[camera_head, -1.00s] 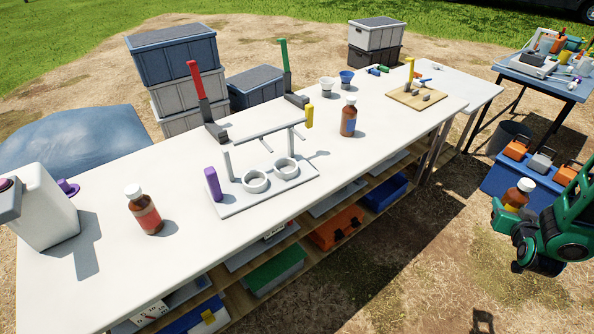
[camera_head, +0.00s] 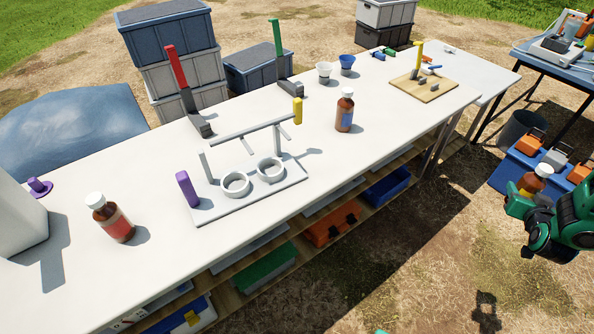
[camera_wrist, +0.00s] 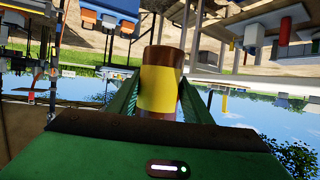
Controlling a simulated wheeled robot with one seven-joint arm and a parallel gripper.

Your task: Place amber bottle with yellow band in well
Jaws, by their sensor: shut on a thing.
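My green gripper (camera_head: 527,200) is at the right of the head view, off the table's front side. It is shut on an amber bottle with a yellow band (camera_wrist: 160,85), seen between the fingers in the wrist view. The bottle's white cap and amber body show in the head view (camera_head: 536,180). Two ring-shaped wells (camera_head: 236,184) (camera_head: 270,169) stand side by side on a grey plate (camera_head: 215,214) on the long white table. Both look empty. A purple post is at the plate's left and a yellow-tipped post at its far right.
A red-banded amber bottle (camera_head: 112,222) stands left of the plate, and a blue-banded one (camera_head: 345,110) stands right of it. Red (camera_head: 180,80) and green (camera_head: 277,50) levers stand behind. Bins fill the shelf below the table (camera_head: 400,130).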

